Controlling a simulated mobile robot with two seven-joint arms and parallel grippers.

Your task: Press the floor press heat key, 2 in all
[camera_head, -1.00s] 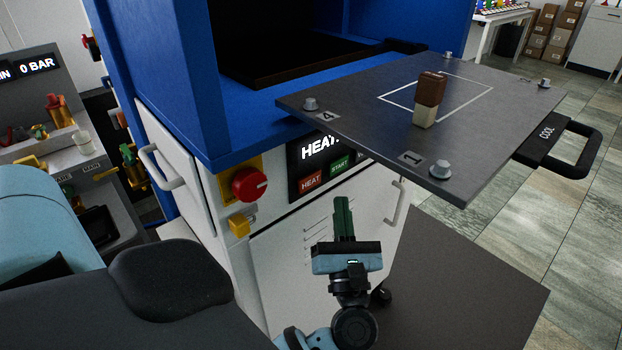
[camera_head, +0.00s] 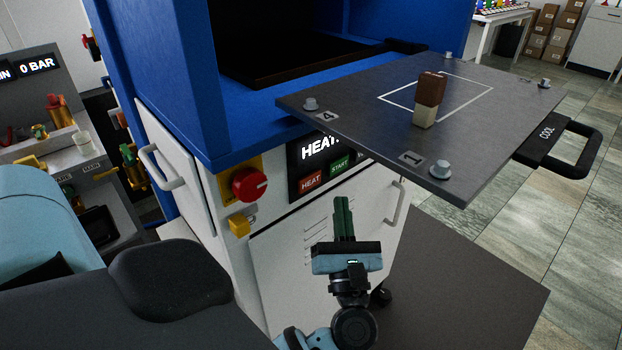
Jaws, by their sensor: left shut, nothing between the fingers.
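The floor press (camera_head: 180,75) is blue above with a white lower cabinet. Its dark control panel on the front shows a lit HEAT display (camera_head: 318,148), partly covered by the plate edge. Below the display are a red HEAT key (camera_head: 311,181) and a green START key (camera_head: 339,166). My left gripper (camera_head: 343,203) points up in front of the white cabinet, below and a little right of the keys. Its dark green fingers are together with nothing between them, and they look apart from the keys. My right gripper is out of view.
A dark plate (camera_head: 470,125) marked COOL juts out from the press above the gripper, carrying a brown and cream block (camera_head: 429,98). A red knob (camera_head: 249,184) and a yellow part (camera_head: 239,225) sit left of the panel. A white handle (camera_head: 397,205) is on the right.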

